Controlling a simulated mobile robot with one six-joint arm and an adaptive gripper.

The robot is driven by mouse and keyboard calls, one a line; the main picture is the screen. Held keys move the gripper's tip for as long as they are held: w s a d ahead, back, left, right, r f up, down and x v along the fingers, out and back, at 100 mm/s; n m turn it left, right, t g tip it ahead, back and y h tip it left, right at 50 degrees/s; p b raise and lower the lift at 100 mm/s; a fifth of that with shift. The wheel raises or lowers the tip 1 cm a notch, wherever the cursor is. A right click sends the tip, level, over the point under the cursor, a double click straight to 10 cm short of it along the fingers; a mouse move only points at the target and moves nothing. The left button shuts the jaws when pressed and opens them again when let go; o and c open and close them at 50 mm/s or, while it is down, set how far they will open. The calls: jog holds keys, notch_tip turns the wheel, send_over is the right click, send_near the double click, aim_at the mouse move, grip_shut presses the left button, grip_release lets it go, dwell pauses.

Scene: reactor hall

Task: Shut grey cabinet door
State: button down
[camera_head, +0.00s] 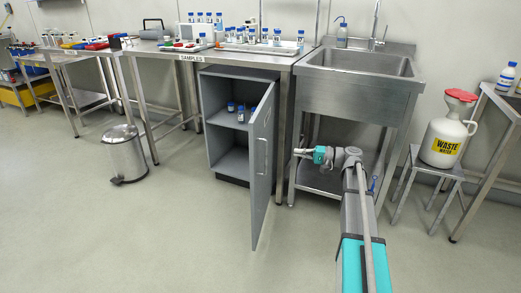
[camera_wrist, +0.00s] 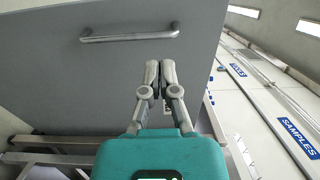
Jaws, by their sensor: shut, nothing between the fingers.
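The grey cabinet (camera_head: 217,148) stands under the samples bench. Its grey door (camera_head: 262,165) is hinged on the right side and stands wide open, swung out into the room. The door has a metal bar handle, which shows in the wrist view (camera_wrist: 130,37). Small blue-capped bottles (camera_head: 235,109) stand on the cabinet's upper shelf. My gripper (camera_head: 297,153) is to the right of the door, in front of the sink stand. In the wrist view the fingers (camera_wrist: 160,66) are together and empty, with the door panel behind them. I cannot tell whether the fingertips touch the door.
A steel sink (camera_head: 355,65) on a frame stands right of the cabinet. A pedal bin (camera_head: 126,152) stands on the floor to the left. A waste water canister (camera_head: 446,140) sits on a stool at right. The floor in front is clear.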

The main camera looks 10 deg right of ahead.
aim_at(255, 148)
jog(key=shift+a, duration=0.1)
jog(key=x, duration=1.4)
jog(key=shift+s, duration=0.1)
